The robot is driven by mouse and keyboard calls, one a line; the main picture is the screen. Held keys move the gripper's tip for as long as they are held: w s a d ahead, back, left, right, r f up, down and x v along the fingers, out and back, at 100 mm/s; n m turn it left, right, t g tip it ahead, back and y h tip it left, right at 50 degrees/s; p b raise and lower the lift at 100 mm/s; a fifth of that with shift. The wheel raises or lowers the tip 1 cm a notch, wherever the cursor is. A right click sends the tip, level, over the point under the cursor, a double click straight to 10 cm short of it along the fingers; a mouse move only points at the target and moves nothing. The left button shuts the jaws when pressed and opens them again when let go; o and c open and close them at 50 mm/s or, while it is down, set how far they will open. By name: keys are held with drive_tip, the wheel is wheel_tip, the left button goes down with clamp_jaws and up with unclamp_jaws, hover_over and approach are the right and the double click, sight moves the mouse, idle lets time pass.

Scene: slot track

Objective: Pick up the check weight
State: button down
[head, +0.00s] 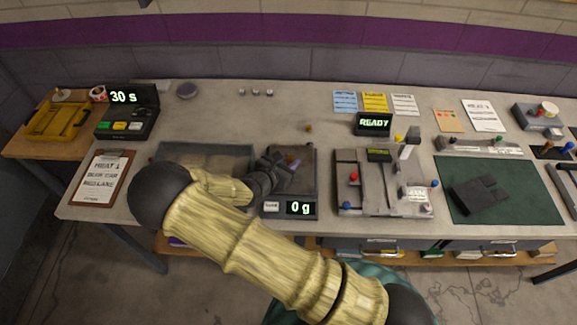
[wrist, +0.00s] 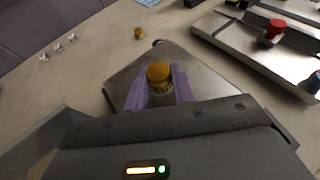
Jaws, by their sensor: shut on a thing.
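In the wrist view a brass check weight (wrist: 158,73) with a rounded top sits between the two purple fingertips of my gripper (wrist: 158,88). The fingers are shut on it, and its lower part is partly hidden by them. It is over the grey plate of the scale (wrist: 190,68). In the head view my gripper (head: 291,164) is over the scale (head: 305,188), whose display reads 0 g. The weight is hard to make out there. I cannot tell whether it touches the plate.
A small brass piece (head: 308,128) stands on the bench behind the scale. A grey tray (head: 215,150) lies left, partly behind my arm. A fixture with red and blue knobs (head: 375,190) stands close on the right. Several small metal pieces (head: 255,92) stand at the back.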

sight(289, 160)
wheel_tip(289, 160, up, 8)
drive_tip(key=shift+f+b, duration=0.25)
drive_tip(key=shift+b, duration=0.35)
drive_tip(key=shift+f, duration=0.1)
idle(0.4)
